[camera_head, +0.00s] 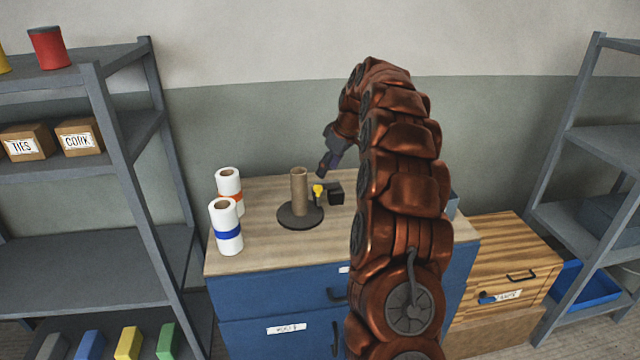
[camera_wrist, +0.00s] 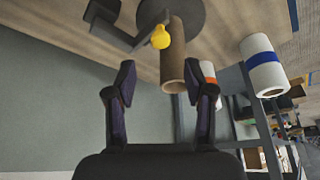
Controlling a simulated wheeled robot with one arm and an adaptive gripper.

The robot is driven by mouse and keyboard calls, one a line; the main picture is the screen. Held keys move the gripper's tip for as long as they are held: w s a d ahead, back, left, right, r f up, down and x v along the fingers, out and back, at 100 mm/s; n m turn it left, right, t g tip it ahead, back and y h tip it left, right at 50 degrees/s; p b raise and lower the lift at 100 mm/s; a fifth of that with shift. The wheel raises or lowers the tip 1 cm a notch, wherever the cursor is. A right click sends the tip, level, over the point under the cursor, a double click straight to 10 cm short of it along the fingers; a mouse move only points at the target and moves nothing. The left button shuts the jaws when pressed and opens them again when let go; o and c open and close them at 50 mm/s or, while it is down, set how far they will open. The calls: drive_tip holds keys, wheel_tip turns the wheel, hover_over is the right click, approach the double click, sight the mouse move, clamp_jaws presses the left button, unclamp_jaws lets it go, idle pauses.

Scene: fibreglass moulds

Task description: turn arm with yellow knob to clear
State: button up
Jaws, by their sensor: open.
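In the wrist view the knob (camera_wrist: 161,37) sits at the end of a dark arm (camera_wrist: 108,30) that reaches from a dark block, close against the tube (camera_wrist: 174,60). The tube stands upright on a dark round base (camera_head: 300,217). My gripper (camera_head: 325,168) hangs above the back of the worktop, behind and above the knob. In the wrist view my gripper (camera_wrist: 160,80) is open and empty, with the knob beyond its fingertips and apart from them.
Two white rolls, one with an orange band (camera_head: 229,184) and one with a blue band (camera_head: 226,228), stand at the worktop's left. A black block (camera_head: 336,192) is right of the knob. Grey shelves flank both sides.

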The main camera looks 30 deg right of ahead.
sight(319, 186)
drive_tip(key=shift+p+x, duration=1.4)
drive_tip(key=shift+x, duration=2.45)
clamp_jaws()
